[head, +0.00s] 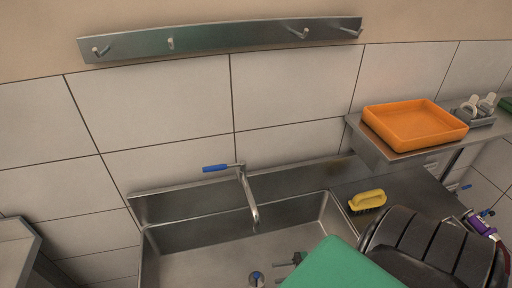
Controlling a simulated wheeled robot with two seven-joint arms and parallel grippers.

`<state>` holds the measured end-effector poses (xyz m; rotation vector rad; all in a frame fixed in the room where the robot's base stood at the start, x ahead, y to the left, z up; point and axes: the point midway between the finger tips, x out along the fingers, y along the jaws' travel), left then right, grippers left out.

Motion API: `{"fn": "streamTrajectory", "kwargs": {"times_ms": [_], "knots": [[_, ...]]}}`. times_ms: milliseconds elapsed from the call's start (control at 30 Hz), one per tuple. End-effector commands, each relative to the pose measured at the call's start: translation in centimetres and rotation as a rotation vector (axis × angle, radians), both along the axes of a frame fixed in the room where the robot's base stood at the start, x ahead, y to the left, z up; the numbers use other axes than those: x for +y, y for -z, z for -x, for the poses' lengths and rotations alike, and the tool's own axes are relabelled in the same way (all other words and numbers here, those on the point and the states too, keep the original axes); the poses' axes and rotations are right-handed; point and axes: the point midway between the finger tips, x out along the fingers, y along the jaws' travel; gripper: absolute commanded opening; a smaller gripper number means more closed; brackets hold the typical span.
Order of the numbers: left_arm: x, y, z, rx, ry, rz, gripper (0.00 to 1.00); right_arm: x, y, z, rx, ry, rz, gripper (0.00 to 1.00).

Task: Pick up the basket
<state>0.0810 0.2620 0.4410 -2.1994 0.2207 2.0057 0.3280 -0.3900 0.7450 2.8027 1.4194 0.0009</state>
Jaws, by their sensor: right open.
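A shallow orange basket (414,126), open at the top and shaped like a tray, sits upright on the metal shelf (372,150) at the right. It looks empty. My right gripper (290,264) shows only in small part over the sink basin, low in the picture, at the edge of a green panel. It is open and well to the left of and below the basket, apart from it. My left gripper is not in view.
The steel sink (190,260) has a blue-handled tap (244,185). A yellow brush (367,200) lies on the counter to its right. A grey holder with white-handled items (476,112) stands on the shelf right of the basket. A hook rail (225,40) spans the wall.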

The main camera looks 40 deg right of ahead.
Motion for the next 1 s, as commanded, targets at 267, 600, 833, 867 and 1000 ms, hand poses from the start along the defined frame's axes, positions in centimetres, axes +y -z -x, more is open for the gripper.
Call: {"fn": "streamTrajectory", "kwargs": {"times_ms": [267, 600, 833, 867, 1000], "knots": [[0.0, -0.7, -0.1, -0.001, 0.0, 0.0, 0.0, 2.6, -0.1, -2.0, 0.0, 0.002, -0.001, 0.42], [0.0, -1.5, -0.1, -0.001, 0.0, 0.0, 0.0, 6.5, -0.1, -4.9, -0.001, 0.003, -0.003, 0.42], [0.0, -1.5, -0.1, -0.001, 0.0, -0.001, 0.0, 7.0, 0.0, -5.3, 0.001, 0.002, 0.001, 0.42], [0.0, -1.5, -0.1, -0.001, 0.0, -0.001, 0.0, 7.0, 0.0, -5.3, 0.001, 0.002, 0.001, 0.42], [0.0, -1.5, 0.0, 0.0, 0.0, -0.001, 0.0, 7.0, 0.0, -5.3, 0.001, 0.002, 0.001, 0.21]]}}
